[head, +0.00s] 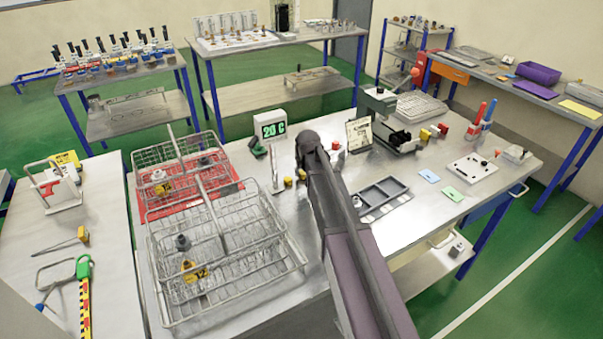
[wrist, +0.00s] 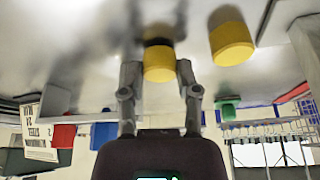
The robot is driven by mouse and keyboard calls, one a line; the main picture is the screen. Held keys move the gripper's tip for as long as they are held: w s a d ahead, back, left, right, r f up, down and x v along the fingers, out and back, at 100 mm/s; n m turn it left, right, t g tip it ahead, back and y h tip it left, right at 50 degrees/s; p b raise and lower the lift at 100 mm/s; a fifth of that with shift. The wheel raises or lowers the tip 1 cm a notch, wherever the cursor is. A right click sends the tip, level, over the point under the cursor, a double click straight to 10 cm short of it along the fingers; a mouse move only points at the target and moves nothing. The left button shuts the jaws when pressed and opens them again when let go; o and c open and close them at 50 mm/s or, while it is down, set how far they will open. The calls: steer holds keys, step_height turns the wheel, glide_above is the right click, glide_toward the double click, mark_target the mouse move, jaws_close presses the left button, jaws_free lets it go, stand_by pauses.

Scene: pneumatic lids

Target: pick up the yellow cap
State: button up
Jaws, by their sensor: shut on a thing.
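A yellow cap (wrist: 158,65) sits between the two fingers of my gripper (wrist: 157,72) in the wrist view, with a finger against each side. Its dark end meets the grey table surface or lies very close to it; I cannot tell which. A second yellow cap (wrist: 231,43) stands apart, just right of the held one. In the head view my arm hides most of the gripper. Two small yellow pieces show beside the arm, one at its edge (head: 302,174) and one further left (head: 288,181).
Wire baskets (head: 225,240) stand left of the arm. A temperature display (head: 270,125) stands behind, and a small sign (head: 359,134) stands to the right. A red piece (head: 336,146) lies near the arm. A grey tray (head: 377,195) lies right of it. Bare table surrounds the caps.

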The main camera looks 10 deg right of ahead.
steer(key=shift+r+p, duration=1.3)
steer(key=shift+r, duration=0.2)
steer(key=shift+s+r+p, duration=0.15)
steer(key=shift+r+p, duration=0.2)
steer(key=s+d, duration=0.2)
steer(key=s, duration=0.3)
steer(key=s+d, duration=0.2)
steer(key=s, duration=0.2)
steer(key=s+d, duration=0.2)
steer(key=s, duration=0.3)
steer(key=shift+s+r+p, duration=0.3)
steer(key=shift+r+p, duration=0.1)
steer(key=shift+s, duration=0.15)
